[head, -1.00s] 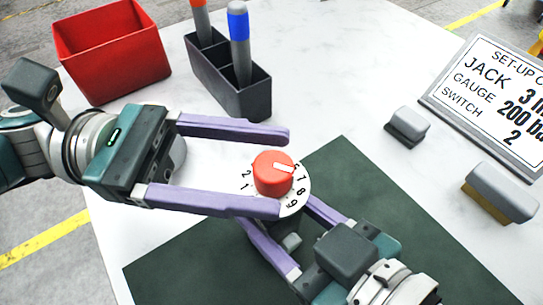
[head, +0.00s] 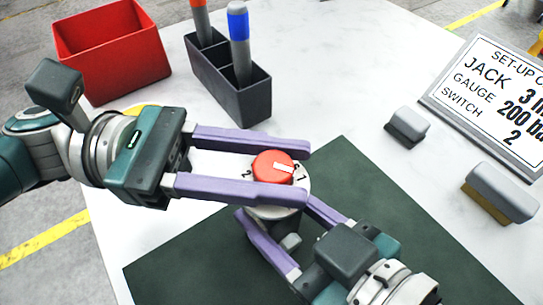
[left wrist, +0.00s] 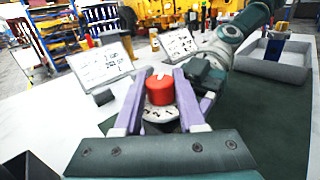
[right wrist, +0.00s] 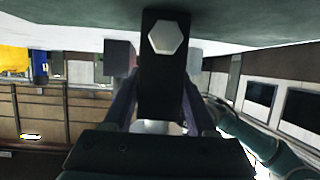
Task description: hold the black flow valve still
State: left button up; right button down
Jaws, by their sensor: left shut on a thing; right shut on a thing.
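The flow valve shows as a black block (right wrist: 160,85) with a hex bolt in the right wrist view. Its red knob (head: 273,166) sits on a white numbered dial (head: 290,211) in the head view. My left gripper (head: 303,171) is shut on the red knob, one finger on each side; the knob also shows in the left wrist view (left wrist: 160,90). My right gripper (head: 275,211) is shut on the valve's black body from below the dial. The fingers hide most of the dial numbers and the body in the head view.
A dark green mat (head: 400,240) lies under the work. A black pen holder (head: 246,106) and a red bin (head: 112,50) stand behind. A set-up sign (head: 495,95) and two grey-topped blocks (head: 407,126) (head: 500,192) are at the right. White table between is clear.

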pick_arm(q)
grip_shut()
jog(key=shift+n+t, duration=0.3)
jog(key=shift+s+n+t, duration=0.15)
jog(key=shift+n+t, duration=0.45)
jog(key=shift+t, duration=0.4)
jog(key=n+t, duration=0.3)
jog(key=t, duration=0.2)
jog(key=shift+d+y, duration=0.1)
jog(key=shift+y, duration=0.2)
jog(key=n+t+y, duration=0.2)
jog(key=n+t, duration=0.1)
jog(key=t, duration=0.2)
jog(key=shift+n, duration=0.4)
jog(key=shift+r+n+t+y, duration=0.1)
jog(key=shift+n+t+y, duration=1.4)
jog(key=shift+t+y, duration=0.35)
jog(key=shift+y, duration=0.35)
